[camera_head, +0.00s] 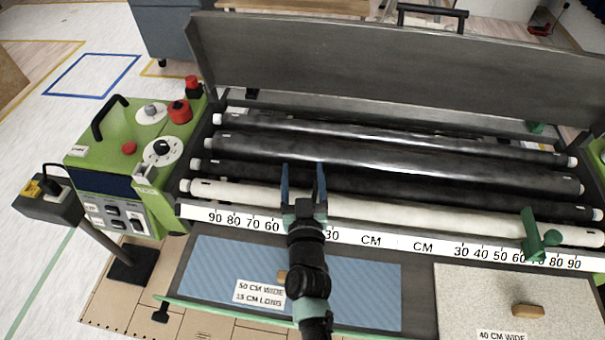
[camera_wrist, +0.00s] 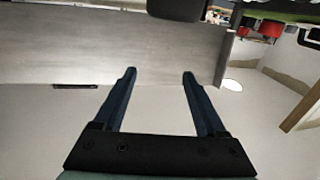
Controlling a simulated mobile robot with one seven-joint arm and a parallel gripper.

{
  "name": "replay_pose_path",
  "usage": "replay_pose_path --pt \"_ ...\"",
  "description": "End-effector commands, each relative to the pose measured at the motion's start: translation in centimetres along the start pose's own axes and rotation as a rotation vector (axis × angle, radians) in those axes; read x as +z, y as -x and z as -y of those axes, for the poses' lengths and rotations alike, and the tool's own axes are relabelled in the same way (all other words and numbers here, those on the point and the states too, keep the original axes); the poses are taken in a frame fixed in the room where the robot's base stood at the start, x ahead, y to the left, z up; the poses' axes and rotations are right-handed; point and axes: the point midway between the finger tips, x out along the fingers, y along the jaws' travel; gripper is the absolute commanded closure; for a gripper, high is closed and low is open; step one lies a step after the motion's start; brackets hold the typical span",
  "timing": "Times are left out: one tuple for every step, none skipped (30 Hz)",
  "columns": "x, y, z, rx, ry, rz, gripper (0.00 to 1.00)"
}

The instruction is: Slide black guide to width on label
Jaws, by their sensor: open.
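My gripper (camera_head: 303,170) is open and empty above the white roller, over the left half of the centimetre scale (camera_head: 371,240). Its two blue fingers also show apart in the wrist view (camera_wrist: 159,75), with nothing between them. The gripper and arm hide the scale between 60 and 30 on the left. I cannot make out a black guide there. A green guide (camera_head: 537,240) stands on the right half of the scale, near 60 to 70.
A green control box (camera_head: 130,160) with red knobs stands left of the rollers. A grey raised cover (camera_head: 330,65) stands behind them. A speckled sheet (camera_head: 480,295) with a 40 CM WIDE label lies at right. A small black knob (camera_head: 160,312) sits at the front left.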

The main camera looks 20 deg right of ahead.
Motion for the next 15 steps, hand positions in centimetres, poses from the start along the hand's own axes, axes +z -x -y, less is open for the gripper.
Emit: replay_pose_path --pt "-1.0 0.0 -0.1 0.000 0.001 0.001 0.26" --pt "-1.2 0.0 -0.1 0.000 0.001 0.001 0.26" --pt "-1.5 0.0 -0.1 0.000 0.001 0.001 0.26" --pt "-1.6 0.0 -0.1 0.000 0.000 0.001 0.26" --pt "-1.8 0.0 -0.1 0.000 0.000 0.001 0.26" --pt "-1.9 0.0 -0.1 0.000 0.000 0.001 0.26" --pt "-1.9 0.0 -0.1 0.000 0.000 0.001 0.26" --pt "-2.0 0.0 -0.1 0.000 0.000 0.001 0.26" --pt "-2.0 0.0 -0.1 -0.001 0.000 0.001 0.26" --pt "-2.0 0.0 -0.1 -0.001 0.000 0.001 0.26" --pt "-2.0 0.0 -0.1 -0.001 0.000 0.001 0.26" --pt "-2.0 0.0 -0.1 -0.001 0.000 0.001 0.26" --pt "-2.0 0.0 -0.1 -0.001 0.000 0.001 0.26" --pt "-2.0 0.0 -0.1 -0.001 0.000 0.001 0.26" --pt "-2.0 0.0 -0.1 -0.001 0.000 0.001 0.26"
